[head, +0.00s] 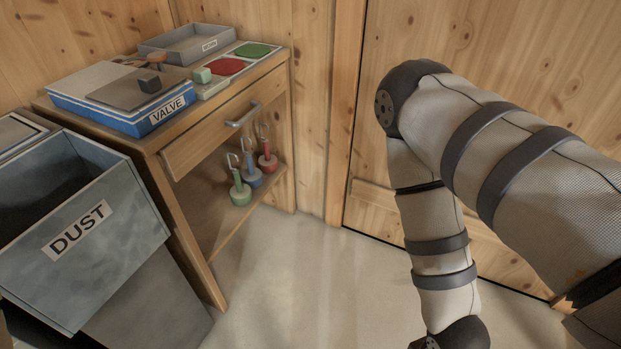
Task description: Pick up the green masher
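The green masher (239,187) has a round green base, a green shaft and a pale hook at its top. It stands upright on the low shelf (225,225) under the wooden table's drawer. A blue masher (251,172) and a red masher (267,153) stand in a row behind it, to its right. My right arm reaches in from the right and bends down to the bottom edge, well apart from the mashers. Its gripper is out of the picture. My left arm and gripper do not show.
The wooden table (185,148) carries a blue box labelled VALVE (120,115), a grey tray (180,49) and red and green pads. A grey DUST bin (105,255) stands at left. The floor (320,270) before the shelf is clear.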

